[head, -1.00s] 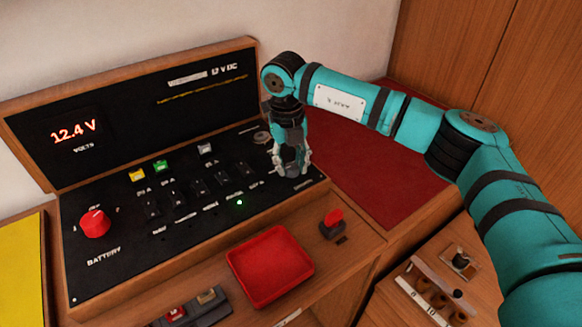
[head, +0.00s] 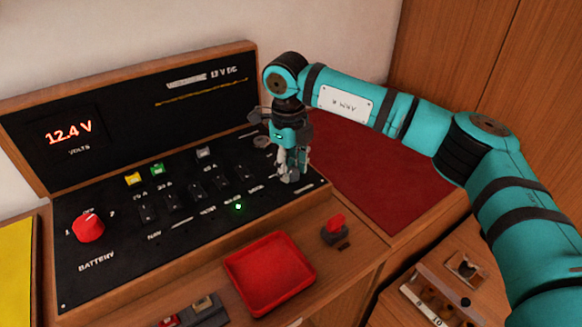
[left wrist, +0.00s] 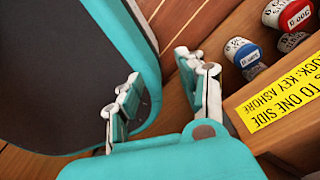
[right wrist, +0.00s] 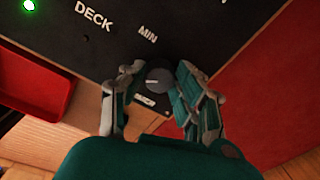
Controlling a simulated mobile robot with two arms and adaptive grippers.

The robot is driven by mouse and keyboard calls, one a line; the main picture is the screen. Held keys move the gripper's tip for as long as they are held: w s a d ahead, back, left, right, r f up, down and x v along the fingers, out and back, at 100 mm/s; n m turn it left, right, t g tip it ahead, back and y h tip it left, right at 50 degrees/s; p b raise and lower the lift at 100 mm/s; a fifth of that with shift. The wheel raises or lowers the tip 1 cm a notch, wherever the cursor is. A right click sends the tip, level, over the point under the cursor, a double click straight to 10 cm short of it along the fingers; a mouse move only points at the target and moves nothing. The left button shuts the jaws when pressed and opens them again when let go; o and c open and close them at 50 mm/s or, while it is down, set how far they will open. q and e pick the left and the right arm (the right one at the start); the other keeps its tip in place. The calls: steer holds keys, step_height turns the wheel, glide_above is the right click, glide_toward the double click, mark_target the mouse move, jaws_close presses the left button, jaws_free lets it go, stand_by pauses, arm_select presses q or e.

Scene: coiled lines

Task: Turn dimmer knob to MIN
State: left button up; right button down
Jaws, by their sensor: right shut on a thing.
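The dimmer knob (right wrist: 158,79) is a small grey round knob at the panel's edge in the right wrist view. A short pale mark on its top lies roughly level, towards the left of the picture. The MIN label (right wrist: 148,34) is above it; a label below is partly hidden. My right gripper (right wrist: 157,76) is shut on the knob, one finger at each side. In the head view my right gripper (head: 290,178) stands upright at the right end of the black panel (head: 110,235) and hides the knob. My left gripper (left wrist: 158,72) is open and empty.
A red battery knob (head: 88,228), several switches and a lit green lamp (head: 238,207) are on the panel. A red tray (head: 268,275) and a red-topped switch (head: 334,228) are in front.

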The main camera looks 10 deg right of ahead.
steer(key=shift+w+r, duration=0.1)
stand_by(0.3)
steer(key=c, duration=1)
jaws_free()
steer(key=shift+o, duration=0.2)
step_height(320, 180, up, 12)
steer(key=shift+s+a, duration=0.2)
steer(key=shift+s, duration=0.1)
